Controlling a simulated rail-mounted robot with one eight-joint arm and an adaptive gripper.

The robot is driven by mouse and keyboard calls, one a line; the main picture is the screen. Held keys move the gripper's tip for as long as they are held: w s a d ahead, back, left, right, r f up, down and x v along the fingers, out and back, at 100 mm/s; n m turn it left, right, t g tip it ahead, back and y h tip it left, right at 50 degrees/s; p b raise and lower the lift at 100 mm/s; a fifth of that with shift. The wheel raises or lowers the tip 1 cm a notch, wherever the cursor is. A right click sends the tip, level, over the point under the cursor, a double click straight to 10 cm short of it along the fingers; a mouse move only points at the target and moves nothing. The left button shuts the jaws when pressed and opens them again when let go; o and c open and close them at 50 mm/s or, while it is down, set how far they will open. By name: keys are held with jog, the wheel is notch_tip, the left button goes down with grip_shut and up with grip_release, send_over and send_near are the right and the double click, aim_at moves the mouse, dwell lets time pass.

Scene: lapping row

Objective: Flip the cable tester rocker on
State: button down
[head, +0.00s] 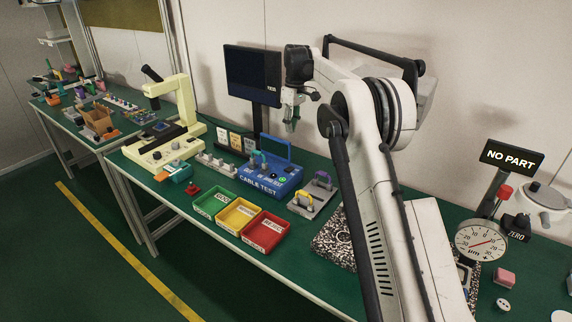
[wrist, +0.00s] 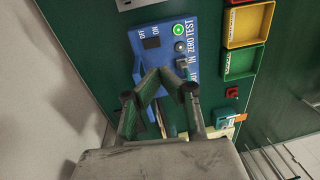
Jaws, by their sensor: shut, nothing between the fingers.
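The blue cable tester (head: 286,187) stands on the green bench, with a raised blue handle at its back and "CABLE TEST" on its front. In the wrist view the tester (wrist: 168,57) has a dark rocker (wrist: 151,43) beside the labels OFF and ON. I cannot tell which way the rocker is tilted. A green lamp (wrist: 179,30) is lit on the panel. My gripper (head: 290,123) is shut and empty, above and behind the tester, apart from it. In the wrist view my gripper (wrist: 168,76) covers the lower part of the tester.
Green, yellow and red trays (head: 264,231) lie in front of the tester. A grey fixture with a yellow handle (head: 309,199) stands to its right. A dark monitor (head: 254,75) is behind. A cream microscope (head: 172,107) stands to the left.

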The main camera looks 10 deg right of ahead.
aim_at(287, 170)
jog(key=shift+w+f, duration=0.3)
jog(key=shift+f, duration=0.25)
jog(key=shift+w+f, duration=0.3)
jog(key=shift+f, duration=0.25)
jog(key=f, duration=0.4)
jog(key=a+f, duration=0.1)
jog(key=f, duration=0.4)
jog(key=s+f, duration=0.1)
jog(key=f, duration=0.4)
jog(key=shift+s+a+b, duration=0.1)
jog(key=shift+a+b, duration=0.1)
jog(key=shift+b, duration=0.15)
